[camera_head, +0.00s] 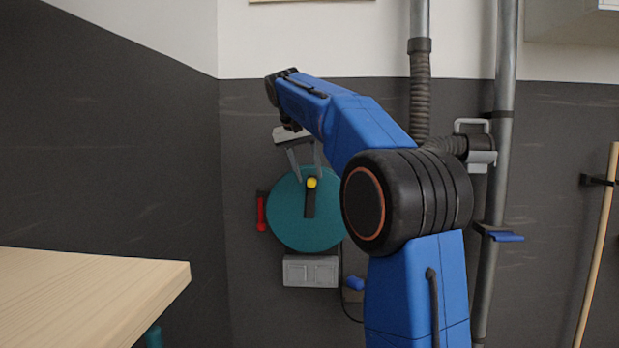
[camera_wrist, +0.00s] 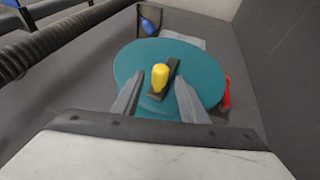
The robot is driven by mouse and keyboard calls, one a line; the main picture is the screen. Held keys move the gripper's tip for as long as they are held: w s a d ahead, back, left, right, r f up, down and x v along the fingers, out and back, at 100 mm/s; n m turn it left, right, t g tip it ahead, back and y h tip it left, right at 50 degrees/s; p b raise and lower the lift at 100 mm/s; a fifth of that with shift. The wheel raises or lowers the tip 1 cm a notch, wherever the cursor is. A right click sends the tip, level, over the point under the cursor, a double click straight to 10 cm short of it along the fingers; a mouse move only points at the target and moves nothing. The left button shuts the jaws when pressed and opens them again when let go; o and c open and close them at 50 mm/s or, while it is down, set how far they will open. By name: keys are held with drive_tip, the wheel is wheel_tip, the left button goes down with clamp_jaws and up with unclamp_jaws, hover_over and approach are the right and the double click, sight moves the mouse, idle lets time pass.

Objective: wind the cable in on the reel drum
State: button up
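The reel drum (camera_head: 290,225) is a round teal disc on the dark wall, also in the wrist view (camera_wrist: 205,75). A dark crank arm (camera_head: 309,205) on its face carries a yellow knob (camera_head: 312,183), with the crank pointing down from the knob in the head view. My gripper (camera_head: 308,170) is open, its two grey fingers directed at the knob. In the wrist view the yellow knob (camera_wrist: 160,77) appears between the spread fingertips (camera_wrist: 158,80), with gaps on both sides. I cannot tell how deep the fingers reach. A thin black cable (camera_head: 344,300) hangs below the drum near a blue plug (camera_head: 355,283).
A red handle (camera_head: 262,211) is left of the drum and a grey box (camera_head: 311,271) below it. A wooden tabletop (camera_head: 90,290) fills the lower left. Pipes (camera_head: 503,150) and a ribbed hose (camera_head: 420,95) run on the right, with a wooden pole (camera_head: 597,250) beyond.

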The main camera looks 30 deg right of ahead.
sight(327, 179)
drive_tip(key=shift+x, duration=1.05)
clamp_jaws()
drive_tip(key=shift+s+d+f+m+t+y, duration=0.15)
drive_tip(key=shift+s+d+f+t+y, duration=0.1)
drive_tip(key=shift+s+d+y, duration=0.35)
drive_tip(key=shift+s+d+f+m+t+y, duration=0.1)
drive_tip(key=shift+s+d+f+t+y, duration=0.2)
drive_tip(key=shift+d, duration=0.5)
drive_tip(key=shift+s+d+f+m+t+y, duration=0.15)
drive_tip(key=shift+s+d+t+y, duration=0.15)
drive_tip(key=shift+s+d, duration=0.3)
drive_tip(key=shift+d+r, duration=0.1)
unclamp_jaws()
drive_tip(key=shift+r, duration=0.1)
